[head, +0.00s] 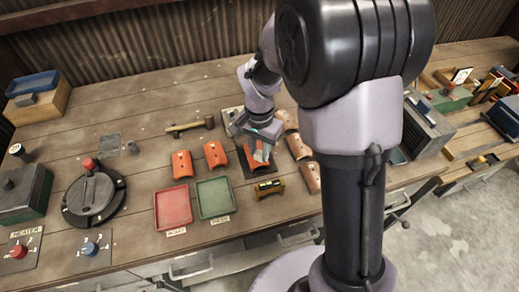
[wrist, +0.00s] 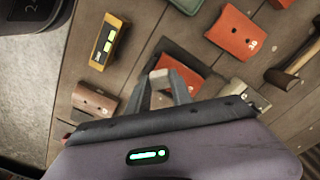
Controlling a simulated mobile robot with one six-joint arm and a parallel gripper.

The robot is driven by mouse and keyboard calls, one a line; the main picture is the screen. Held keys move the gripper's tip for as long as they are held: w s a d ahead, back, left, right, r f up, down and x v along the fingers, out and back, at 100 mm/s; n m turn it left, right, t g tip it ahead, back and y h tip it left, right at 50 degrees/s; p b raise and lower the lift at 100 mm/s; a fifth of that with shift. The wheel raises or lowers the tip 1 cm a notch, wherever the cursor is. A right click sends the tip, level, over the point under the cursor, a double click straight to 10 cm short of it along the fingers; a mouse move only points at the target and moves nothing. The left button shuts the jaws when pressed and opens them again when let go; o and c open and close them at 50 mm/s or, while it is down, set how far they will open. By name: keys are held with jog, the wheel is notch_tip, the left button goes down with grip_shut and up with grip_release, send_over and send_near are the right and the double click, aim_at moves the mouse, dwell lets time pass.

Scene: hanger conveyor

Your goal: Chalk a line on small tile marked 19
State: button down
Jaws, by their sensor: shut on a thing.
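My gripper (head: 261,151) points down over an orange-red tile (head: 254,164) on a dark pad (head: 267,173). In the wrist view my gripper (wrist: 165,85) is shut on a small pale piece, likely the chalk (wrist: 160,76), mostly hidden between the fingers. The tile below it (wrist: 182,75) is partly covered by the fingers. I cannot tell whether the chalk touches it, and no number or line on it is readable. Two more orange tiles (head: 181,164) (head: 215,155) lie to the left, with small marks too blurred to read.
Several tan tiles (head: 300,146) lie to the right. A yellow gauge block (head: 269,188) stands in front of the pad. A red tray (head: 173,207) and a green tray (head: 214,198) sit at the front. A mallet (head: 190,127) lies behind. A round dark device (head: 94,194) stands left.

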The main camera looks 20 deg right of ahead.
jog(key=shift+f+b, duration=0.55)
jog(key=shift+f, duration=0.1)
dwell(0.5)
jog(key=shift+w, duration=0.1)
jog(key=shift+w, duration=0.7)
jog(key=shift+s, duration=0.9)
jog(key=shift+w, duration=0.1)
